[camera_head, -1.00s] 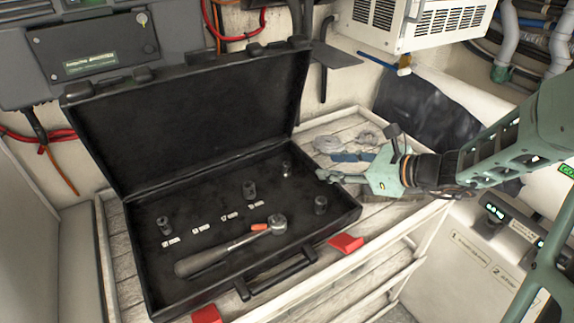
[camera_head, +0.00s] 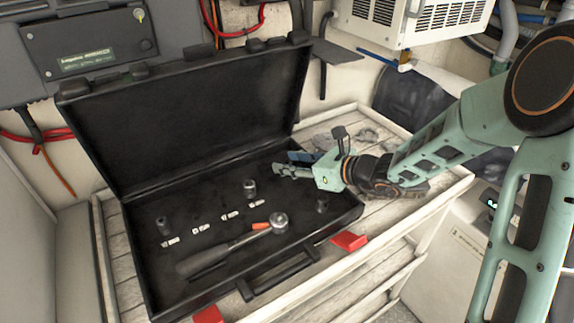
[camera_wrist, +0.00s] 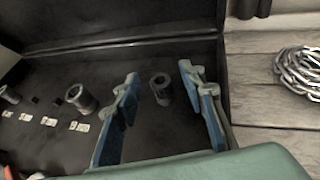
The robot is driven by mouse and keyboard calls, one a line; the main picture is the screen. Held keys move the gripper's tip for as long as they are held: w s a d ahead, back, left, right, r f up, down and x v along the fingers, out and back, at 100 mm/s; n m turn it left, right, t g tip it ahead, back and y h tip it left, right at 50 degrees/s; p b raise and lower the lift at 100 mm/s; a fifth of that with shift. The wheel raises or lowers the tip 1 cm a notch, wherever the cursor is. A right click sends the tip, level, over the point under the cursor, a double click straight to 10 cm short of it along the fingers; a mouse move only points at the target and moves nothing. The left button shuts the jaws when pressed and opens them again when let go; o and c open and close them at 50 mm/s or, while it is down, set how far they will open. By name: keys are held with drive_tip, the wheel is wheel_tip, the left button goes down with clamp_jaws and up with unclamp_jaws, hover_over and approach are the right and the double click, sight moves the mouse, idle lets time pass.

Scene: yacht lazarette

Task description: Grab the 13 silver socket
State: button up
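The small white labels are too small to read, so I cannot tell which is the 13. My gripper (camera_head: 291,165) reaches over the case's right part from the right. In the wrist view my gripper (camera_wrist: 160,76) is open, and the back-right socket (camera_wrist: 161,88) appears between its fingers, with gaps on both sides. That socket is hidden behind my gripper in the head view. The middle socket also shows in the wrist view (camera_wrist: 79,98).
A ratchet (camera_head: 228,250) lies at the front of the case (camera_head: 140,270). The raised lid (camera_head: 190,115) stands behind. A coiled chain (camera_wrist: 300,70) lies on the wooden bench top (camera_wrist: 260,95) beside the case. Red pieces (camera_head: 348,241) sit at the bench's front edge.

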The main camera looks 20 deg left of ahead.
drive_tip(key=shift+w+a+f, duration=0.2)
drive_tip(key=shift+a, duration=0.3)
clamp_jaws()
drive_tip(key=shift+r, duration=0.2)
